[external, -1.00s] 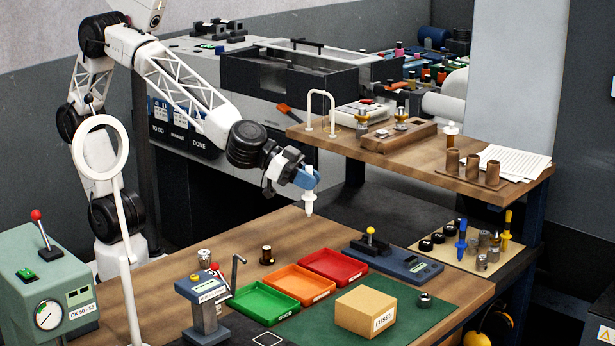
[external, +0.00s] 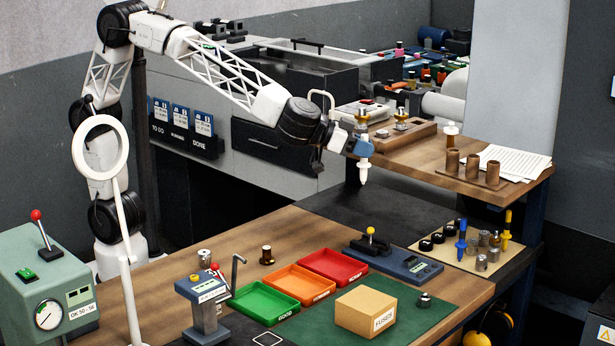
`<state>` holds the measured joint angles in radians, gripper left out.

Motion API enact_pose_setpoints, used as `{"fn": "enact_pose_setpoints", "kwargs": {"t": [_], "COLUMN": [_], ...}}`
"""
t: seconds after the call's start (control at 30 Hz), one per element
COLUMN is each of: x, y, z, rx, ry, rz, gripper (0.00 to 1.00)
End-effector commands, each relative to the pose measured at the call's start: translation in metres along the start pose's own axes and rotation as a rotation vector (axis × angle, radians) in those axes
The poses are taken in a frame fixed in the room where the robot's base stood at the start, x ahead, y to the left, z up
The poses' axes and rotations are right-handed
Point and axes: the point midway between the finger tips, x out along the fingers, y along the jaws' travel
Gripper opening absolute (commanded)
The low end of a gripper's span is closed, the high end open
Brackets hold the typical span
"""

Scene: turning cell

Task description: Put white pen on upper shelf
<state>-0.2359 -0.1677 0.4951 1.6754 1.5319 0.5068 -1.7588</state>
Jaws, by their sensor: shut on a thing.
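My gripper (external: 362,151) is shut on the white pen (external: 364,172) and holds it upright, tip down, in the air. The pen hangs in front of the left part of the upper shelf (external: 400,165), seen against the dark gap below its front edge. The upper shelf is a wooden board at the back right. My gripper hides part of its left end. I cannot tell exactly how far the pen is from the shelf edge.
On the shelf stand a wooden block with gauges (external: 402,132), a holder with brown cups (external: 472,168), papers (external: 514,162) and a small bottle (external: 451,132). Bare wood shows between them. Below are a red tray (external: 333,267), a fuse box (external: 366,311) and blue and yellow pens (external: 461,240).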

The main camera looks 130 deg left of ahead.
Motion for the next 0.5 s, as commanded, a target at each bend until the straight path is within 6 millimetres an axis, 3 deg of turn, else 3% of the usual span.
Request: {"fn": "enact_pose_setpoints", "kwargs": {"t": [0.5], "x": [0.081], "y": [-0.095], "z": [-0.087], "rx": [-0.137], "ry": [0.002], "rz": [-0.33], "gripper": [0.0]}}
